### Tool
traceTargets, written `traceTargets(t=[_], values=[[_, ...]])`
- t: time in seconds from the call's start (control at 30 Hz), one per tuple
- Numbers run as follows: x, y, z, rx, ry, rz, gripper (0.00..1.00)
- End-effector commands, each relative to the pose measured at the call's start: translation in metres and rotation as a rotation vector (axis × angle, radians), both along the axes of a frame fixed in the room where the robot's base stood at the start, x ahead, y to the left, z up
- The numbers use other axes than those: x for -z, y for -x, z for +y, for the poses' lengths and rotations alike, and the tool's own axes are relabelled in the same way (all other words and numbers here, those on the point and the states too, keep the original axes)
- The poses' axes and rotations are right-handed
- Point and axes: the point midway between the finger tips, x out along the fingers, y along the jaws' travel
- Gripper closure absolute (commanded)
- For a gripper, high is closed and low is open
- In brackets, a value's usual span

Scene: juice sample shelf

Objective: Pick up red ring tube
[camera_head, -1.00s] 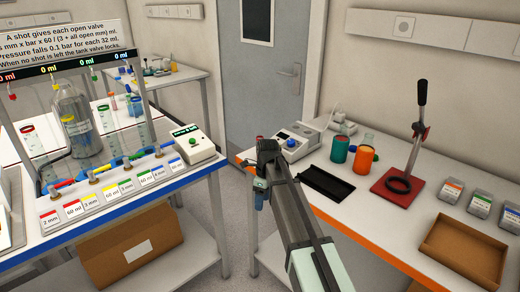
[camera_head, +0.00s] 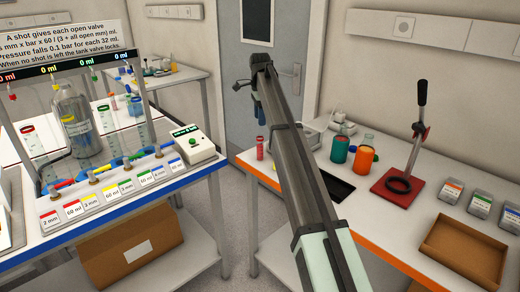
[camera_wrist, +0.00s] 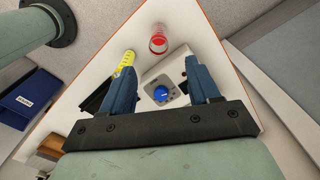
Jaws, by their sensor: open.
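A clear tube with a red ring (camera_head: 260,148) stands at the far left corner of the right bench. It also shows in the wrist view (camera_wrist: 158,42), beyond my fingertips and untouched. My gripper (camera_head: 260,112) is raised above that corner in the head view. In the wrist view my gripper (camera_wrist: 161,72) is open, with nothing between its blue fingers. A yellow-marked tube (camera_wrist: 126,60) is beyond the left finger, partly hidden by it. Another red-ringed clear cylinder (camera_head: 28,130) stands in the dispensing stand on the left bench.
A white device with a blue knob (camera_wrist: 161,94) lies below the gap between my fingers. Green (camera_head: 340,150) and orange (camera_head: 362,158) cups and a press on a red base (camera_head: 398,184) stand farther right. The aisle between the benches is open.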

Motion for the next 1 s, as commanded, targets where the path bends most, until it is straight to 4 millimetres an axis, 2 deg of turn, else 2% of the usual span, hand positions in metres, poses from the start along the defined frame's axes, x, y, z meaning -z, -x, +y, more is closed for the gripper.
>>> traceTargets(t=[0.17, 0.6, 0.87, 1.0], values=[[0.014, 0.0, -0.001, -0.005, 0.002, 0.0, 0.39], [0.081, 0.001, -0.001, -0.004, 0.001, 0.001, 0.39], [0.094, 0.001, 0.0, -0.003, 0.001, 0.001, 0.39], [0.11, 0.003, 0.0, -0.003, 0.001, 0.001, 0.39]])
